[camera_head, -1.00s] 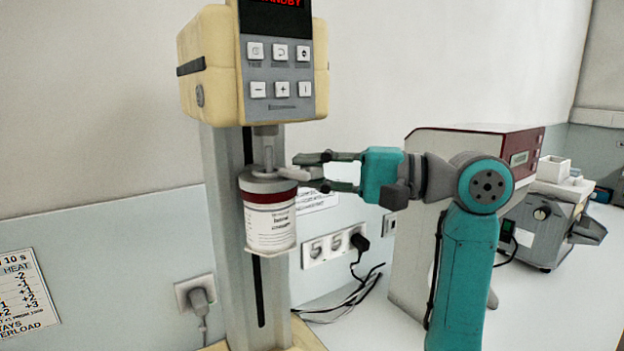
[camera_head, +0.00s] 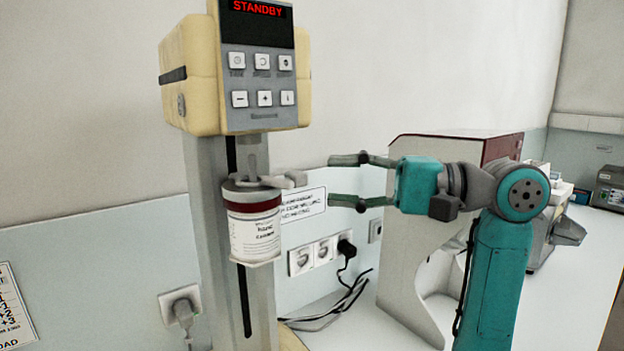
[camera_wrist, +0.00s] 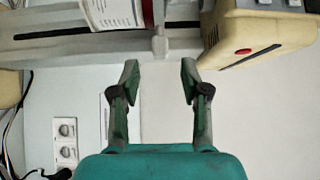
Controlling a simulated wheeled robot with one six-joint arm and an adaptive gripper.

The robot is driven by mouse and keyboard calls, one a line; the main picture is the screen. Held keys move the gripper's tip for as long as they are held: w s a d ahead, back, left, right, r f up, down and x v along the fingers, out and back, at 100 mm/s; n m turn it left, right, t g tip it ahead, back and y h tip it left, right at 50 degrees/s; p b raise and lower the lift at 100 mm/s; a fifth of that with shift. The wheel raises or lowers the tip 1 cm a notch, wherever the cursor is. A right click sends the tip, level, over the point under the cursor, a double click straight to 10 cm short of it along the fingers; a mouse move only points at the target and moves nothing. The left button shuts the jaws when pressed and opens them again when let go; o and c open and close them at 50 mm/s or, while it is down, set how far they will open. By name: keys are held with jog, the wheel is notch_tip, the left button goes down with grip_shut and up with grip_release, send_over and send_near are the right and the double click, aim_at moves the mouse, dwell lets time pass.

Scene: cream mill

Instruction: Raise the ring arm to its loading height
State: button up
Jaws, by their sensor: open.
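The mill (camera_head: 205,75) has a cream head with a display reading STANDBY, above a grey column. The ring arm (camera_head: 285,180) sticks out to the right as a pale stub at the top of the white, red-banded jar (camera_head: 254,235), just below the mill's head. In the wrist view the stub (camera_wrist: 160,44) lies ahead of the fingertips, roughly centred between them. My gripper (camera_head: 333,180) is open and empty, to the right of the stub with a visible gap. It also shows open in the wrist view (camera_wrist: 160,75).
A white notice (camera_head: 303,206), wall sockets (camera_head: 312,256) and black cables (camera_head: 335,305) are behind, below my gripper. A grey and dark red machine (camera_head: 415,255) stands behind my arm. A wall plug (camera_head: 182,312) is left of the column. The wall area around the fingers is clear.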

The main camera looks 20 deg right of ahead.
jog(key=shift+v, duration=2.5)
